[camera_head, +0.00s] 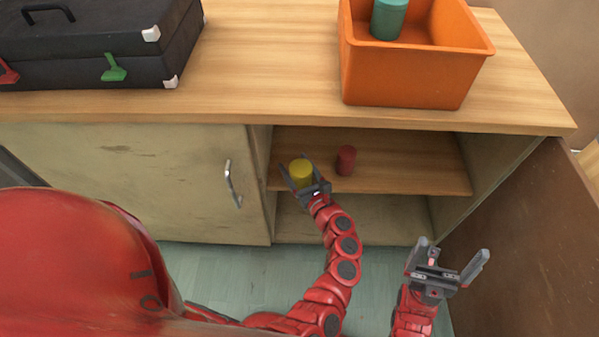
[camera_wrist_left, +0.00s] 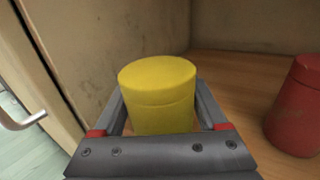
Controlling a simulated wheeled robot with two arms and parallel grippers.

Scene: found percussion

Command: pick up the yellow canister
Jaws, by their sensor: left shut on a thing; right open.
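The yellow canister (camera_head: 301,170) stands upright on the upper shelf inside the open cabinet. My left gripper (camera_head: 300,178) is around it, shut on it from the front. In the left wrist view the yellow canister (camera_wrist_left: 158,92) sits between the two grey fingers (camera_wrist_left: 160,115), which touch its sides; its lower part is hidden by the gripper. I cannot tell whether its base is off the shelf. My right gripper (camera_head: 447,262) is open and empty, in front of the cabinet at the lower right.
A red canister (camera_head: 346,160) stands on the shelf (camera_head: 400,175) right of the yellow one, also in the left wrist view (camera_wrist_left: 296,105). A closed door (camera_head: 140,180) with a handle is left. Above are an orange bin (camera_head: 405,75) holding a green canister (camera_head: 388,18), and a black case (camera_head: 85,45).

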